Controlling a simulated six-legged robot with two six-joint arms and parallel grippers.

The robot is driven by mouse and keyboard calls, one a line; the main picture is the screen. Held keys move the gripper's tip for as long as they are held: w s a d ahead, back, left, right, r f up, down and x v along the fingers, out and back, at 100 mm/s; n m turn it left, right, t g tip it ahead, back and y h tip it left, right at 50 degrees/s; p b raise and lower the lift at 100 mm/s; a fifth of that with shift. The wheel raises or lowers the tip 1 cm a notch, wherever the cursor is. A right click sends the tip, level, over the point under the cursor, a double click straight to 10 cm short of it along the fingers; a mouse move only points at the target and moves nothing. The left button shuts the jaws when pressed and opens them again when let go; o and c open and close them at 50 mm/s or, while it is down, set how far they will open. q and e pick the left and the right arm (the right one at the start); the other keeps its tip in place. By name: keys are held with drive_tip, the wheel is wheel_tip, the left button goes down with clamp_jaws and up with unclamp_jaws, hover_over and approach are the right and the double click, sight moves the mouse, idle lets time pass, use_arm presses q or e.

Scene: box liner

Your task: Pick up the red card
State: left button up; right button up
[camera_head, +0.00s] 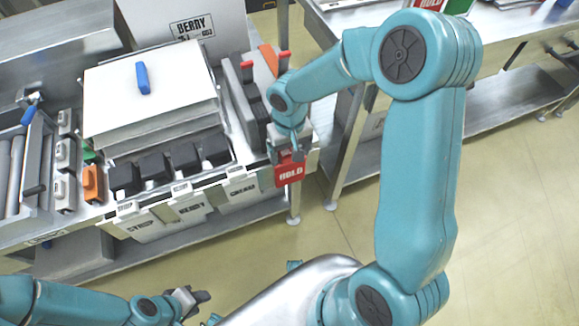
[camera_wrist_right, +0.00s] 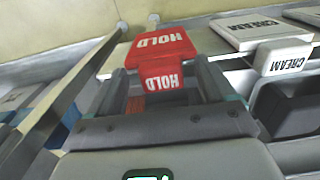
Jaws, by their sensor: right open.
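The red card (camera_head: 289,172) with white HOLD lettering hangs at the right front edge of the counter in the head view. In the right wrist view the red card (camera_wrist_right: 160,46) has a smaller red HOLD tab (camera_wrist_right: 162,77) nearer the camera. My right gripper (camera_head: 288,148) is just above the card; in its wrist view the open jaws (camera_wrist_right: 163,69) stand on either side of the tab, and I cannot tell whether they touch it. My left gripper (camera_head: 195,297) is low in the head view, away from the counter; its jaw opening is unclear.
A white-topped stack (camera_head: 150,85) with a blue handle stands on the counter. An orange clip (camera_head: 92,183) is at left. A steel table (camera_head: 340,140) stands at right beyond open floor.

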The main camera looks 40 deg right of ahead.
drive_tip(key=c, duration=1.4)
